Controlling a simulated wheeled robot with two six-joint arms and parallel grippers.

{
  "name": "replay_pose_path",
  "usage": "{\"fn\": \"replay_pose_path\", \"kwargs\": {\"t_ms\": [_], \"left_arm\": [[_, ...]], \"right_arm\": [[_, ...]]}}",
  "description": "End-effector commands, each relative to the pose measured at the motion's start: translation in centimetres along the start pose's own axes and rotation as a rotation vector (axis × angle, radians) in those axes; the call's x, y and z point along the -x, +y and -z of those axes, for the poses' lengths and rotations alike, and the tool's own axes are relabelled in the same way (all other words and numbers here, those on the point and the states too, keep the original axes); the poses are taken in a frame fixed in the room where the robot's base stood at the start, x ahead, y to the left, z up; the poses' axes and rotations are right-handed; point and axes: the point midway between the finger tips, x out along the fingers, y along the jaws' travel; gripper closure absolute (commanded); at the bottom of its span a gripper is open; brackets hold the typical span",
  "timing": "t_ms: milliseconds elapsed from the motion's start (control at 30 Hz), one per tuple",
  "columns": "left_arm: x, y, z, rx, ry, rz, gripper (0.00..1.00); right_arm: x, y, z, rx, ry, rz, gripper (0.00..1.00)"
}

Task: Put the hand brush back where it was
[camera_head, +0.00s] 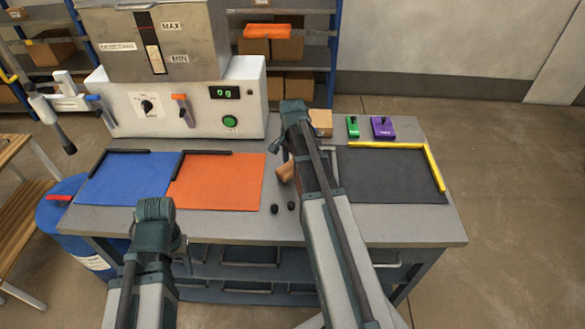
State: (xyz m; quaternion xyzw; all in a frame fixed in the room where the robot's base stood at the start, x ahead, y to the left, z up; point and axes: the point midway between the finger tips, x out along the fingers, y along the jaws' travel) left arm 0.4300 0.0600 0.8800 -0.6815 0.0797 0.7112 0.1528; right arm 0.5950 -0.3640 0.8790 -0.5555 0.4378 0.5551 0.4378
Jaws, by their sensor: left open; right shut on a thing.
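A tan piece (286,172), which looks like part of the wooden hand brush, shows at the left side of my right arm, above the grey table. The arm hides the rest of it, and its bristles cannot be made out. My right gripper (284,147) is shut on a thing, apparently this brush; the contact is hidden. My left gripper (160,240) is open and empty at the table's front left edge, below the blue mat.
A blue mat (125,182), an orange mat (218,185) and a dark mat (390,178) lie on the table (300,235). Two small black pieces (283,208) lie near the middle. A tan block (320,122), green and purple items (383,127), and the washer (180,105) stand behind.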

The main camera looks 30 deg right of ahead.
Motion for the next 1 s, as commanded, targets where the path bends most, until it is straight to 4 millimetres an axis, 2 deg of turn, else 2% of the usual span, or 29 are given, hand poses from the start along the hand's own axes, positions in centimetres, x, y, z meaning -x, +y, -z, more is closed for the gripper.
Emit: {"fn": "replay_pose_path", "kwargs": {"t_ms": [100, 133, 267, 300, 733, 1000], "left_arm": [[-0.5, 0.0, 0.0, 0.0, 0.0, 0.0, 0.5], [-0.3, 0.0, 0.0, 0.0, 0.0, 0.0, 0.5], [-0.3, 0.0, 0.0, 0.0, 0.0, 0.0, 0.5], [-0.3, 0.0, 0.0, 0.0, 0.0, 0.0, 0.5], [0.2, 0.0, 0.0, 0.0, 0.0, 0.0, 0.5], [2.8, -0.3, -0.2, 0.0, 0.0, 0.0, 0.5]], "right_arm": [[-0.5, 0.0, 0.0, 0.0, 0.0, 0.0, 0.82], [-0.3, 0.0, 0.0, 0.0, 0.0, 0.0, 0.34], [-0.3, 0.0, 0.0, 0.0, 0.0, 0.0, 0.11], [-0.3, 0.0, 0.0, 0.0, 0.0, 0.0, 0.08], [0.2, 0.0, 0.0, 0.0, 0.0, 0.0, 0.08], [2.8, 0.0, 0.0, 0.0, 0.0, 0.0, 0.08]]}}
